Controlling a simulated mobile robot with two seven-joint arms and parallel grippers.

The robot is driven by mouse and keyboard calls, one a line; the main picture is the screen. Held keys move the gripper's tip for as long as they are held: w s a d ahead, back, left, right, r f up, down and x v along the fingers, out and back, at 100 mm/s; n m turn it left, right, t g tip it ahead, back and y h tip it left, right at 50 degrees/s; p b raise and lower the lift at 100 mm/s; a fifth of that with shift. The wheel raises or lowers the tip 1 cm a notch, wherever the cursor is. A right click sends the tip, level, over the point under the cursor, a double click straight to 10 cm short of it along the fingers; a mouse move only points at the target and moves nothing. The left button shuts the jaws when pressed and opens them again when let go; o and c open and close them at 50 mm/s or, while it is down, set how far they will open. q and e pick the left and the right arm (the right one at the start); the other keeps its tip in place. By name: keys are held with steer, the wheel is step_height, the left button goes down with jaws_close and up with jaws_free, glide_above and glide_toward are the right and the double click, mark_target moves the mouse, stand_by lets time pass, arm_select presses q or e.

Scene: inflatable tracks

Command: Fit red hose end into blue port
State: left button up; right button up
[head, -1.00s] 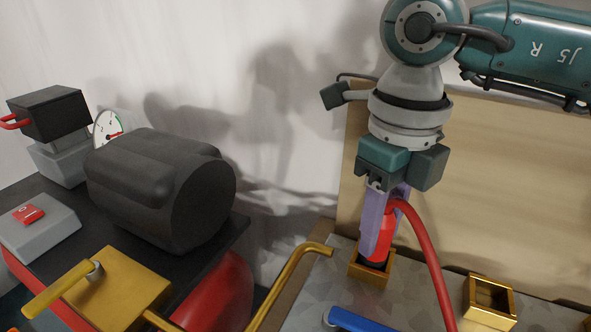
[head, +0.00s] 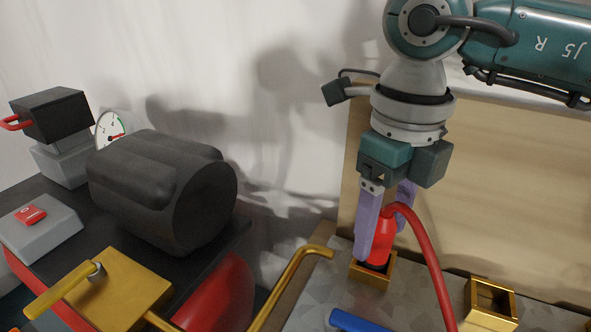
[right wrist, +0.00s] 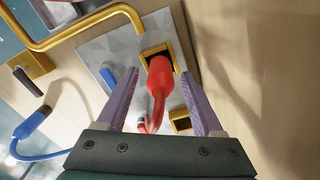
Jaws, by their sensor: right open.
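The red hose end (head: 380,243) stands nearly upright with its dark tip in the square mouth of a gold socket (head: 386,276); how deep it sits is hidden. Its red hose (head: 436,262) arches over and down to the right. My right gripper (head: 378,236) is open, with its purple fingers on either side of the hose end. In the right wrist view, the hose end (right wrist: 160,74) lies between the spread fingers, with a gap on each side. No clearly blue port shows; a blue handle (head: 355,321) is at the bottom edge. My left gripper is out of view.
A second gold socket (head: 490,302) stands empty to the right. A bent gold pipe (head: 300,265) passes close on the left. A wooden panel (head: 500,190) rises behind. The right wrist view shows a blue hose (right wrist: 32,128) with a black end at left. A black motor-like cylinder (head: 165,190) stands left.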

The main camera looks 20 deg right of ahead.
step_height(320, 180, up, 11)
steer(key=shift+r, duration=0.2)
stand_by(0.4)
